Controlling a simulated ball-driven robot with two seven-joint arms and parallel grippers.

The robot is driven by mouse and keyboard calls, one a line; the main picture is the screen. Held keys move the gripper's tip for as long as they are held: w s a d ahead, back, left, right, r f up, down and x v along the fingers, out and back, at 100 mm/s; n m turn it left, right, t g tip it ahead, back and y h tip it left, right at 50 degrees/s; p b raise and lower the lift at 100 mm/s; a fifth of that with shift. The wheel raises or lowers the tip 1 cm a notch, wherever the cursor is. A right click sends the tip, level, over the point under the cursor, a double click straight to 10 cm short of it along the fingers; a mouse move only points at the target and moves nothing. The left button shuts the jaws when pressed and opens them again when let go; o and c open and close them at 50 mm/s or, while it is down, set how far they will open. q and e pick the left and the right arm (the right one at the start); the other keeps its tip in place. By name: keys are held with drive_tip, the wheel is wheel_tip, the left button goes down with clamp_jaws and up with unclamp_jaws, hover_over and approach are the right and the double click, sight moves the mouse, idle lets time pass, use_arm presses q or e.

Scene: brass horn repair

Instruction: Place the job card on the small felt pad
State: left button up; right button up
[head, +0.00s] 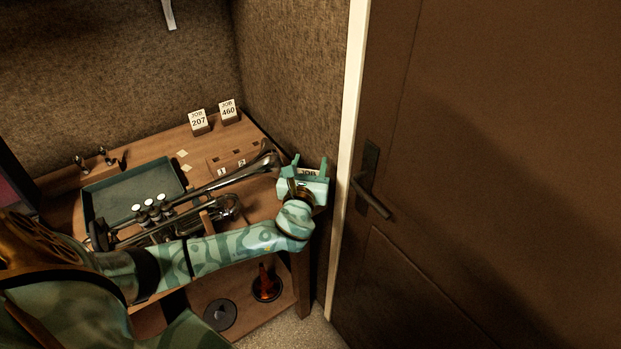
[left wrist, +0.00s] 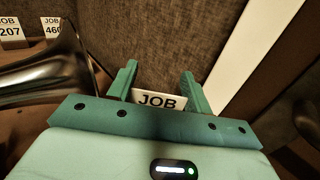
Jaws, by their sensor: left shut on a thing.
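My left gripper (head: 309,166) is at the right end of the wooden bench, close to the wall and door frame. It is shut on a white job card (head: 308,173) marked JOB. In the left wrist view the card (left wrist: 158,100) sits between the two green fingers (left wrist: 159,70), and its lower part is hidden behind the gripper body. I cannot make out a small felt pad for certain; my arm covers part of the bench. My right gripper is not in view.
Cards 207 (head: 198,121) and 460 (head: 228,110) stand at the bench's back. A brass trumpet (head: 160,213) lies beside a dark tray (head: 110,197), its bell near my gripper. A brown door (head: 480,180) is at the right. A dark disc (head: 220,314) lies on the lower shelf.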

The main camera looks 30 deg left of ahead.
use_arm(q)
drive_tip(key=shift+w+a+f, duration=0.1)
drive_tip(key=shift+w+f, duration=0.1)
drive_tip(key=shift+f, duration=0.1)
wheel_tip(320, 180, down, 3)
drive_tip(key=shift+f+b, duration=0.15)
drive_tip(key=shift+b, duration=0.55)
drive_tip(key=shift+w, duration=0.1)
drive_tip(key=o, duration=1)
